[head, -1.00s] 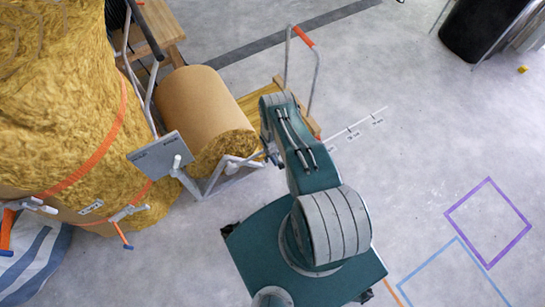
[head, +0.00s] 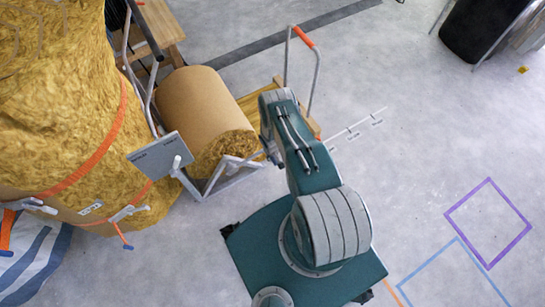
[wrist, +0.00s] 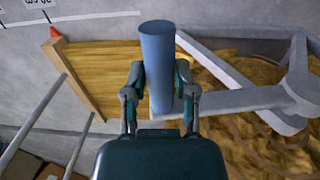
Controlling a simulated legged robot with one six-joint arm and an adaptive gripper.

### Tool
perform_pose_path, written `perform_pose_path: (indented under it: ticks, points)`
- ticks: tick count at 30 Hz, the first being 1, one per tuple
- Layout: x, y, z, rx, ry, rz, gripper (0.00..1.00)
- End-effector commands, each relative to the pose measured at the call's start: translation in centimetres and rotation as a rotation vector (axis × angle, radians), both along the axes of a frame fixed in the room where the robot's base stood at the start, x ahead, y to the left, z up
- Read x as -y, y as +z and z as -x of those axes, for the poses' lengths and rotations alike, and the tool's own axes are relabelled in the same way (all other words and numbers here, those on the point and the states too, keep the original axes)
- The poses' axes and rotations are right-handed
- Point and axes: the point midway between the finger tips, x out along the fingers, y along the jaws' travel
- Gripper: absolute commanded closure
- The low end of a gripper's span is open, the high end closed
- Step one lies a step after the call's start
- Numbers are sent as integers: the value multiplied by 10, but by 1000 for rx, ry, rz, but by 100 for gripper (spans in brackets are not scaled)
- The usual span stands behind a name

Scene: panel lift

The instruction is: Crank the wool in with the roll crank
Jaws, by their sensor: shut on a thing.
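The roll crank shows in the wrist view as a blue cylindrical handle (wrist: 158,50) on a grey arm (wrist: 240,98), which runs right to a hub. My gripper (wrist: 159,82) is shut on this handle, one finger on each side. In the head view the crank (head: 232,162) is at the near end of the wool roll; my arm mostly hides the gripper and handle. The wool roll (head: 200,95) has a brown outer face and yellow fibrous end. A flat strip of yellow wool (wrist: 120,65) lies beyond the handle in the wrist view, with a wooden bar (wrist: 78,80) across its end.
A large strapped wool bale (head: 60,110) stands at the left. A grey sign plate (head: 160,155) sits between it and the roll. A metal hoop with an orange grip (head: 303,37) rises behind my arm. The floor at the right is open, with a black bin (head: 480,30) far off.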

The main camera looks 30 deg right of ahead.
Motion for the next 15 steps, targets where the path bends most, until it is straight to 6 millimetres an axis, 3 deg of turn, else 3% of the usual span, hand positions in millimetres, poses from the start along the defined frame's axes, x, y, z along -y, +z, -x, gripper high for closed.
perform_pose_path:
  ticks: [3, 4, 6, 15]
  points:
    - [-1, 0, 0, 0, 1, 0, 100]
    - [-1, 0, 0, 0, 1, 0, 50]
    - [-1, 0, 0, 0, 1, 0, 30]
    - [0, 0, 0, 0, 1, 0, 30]
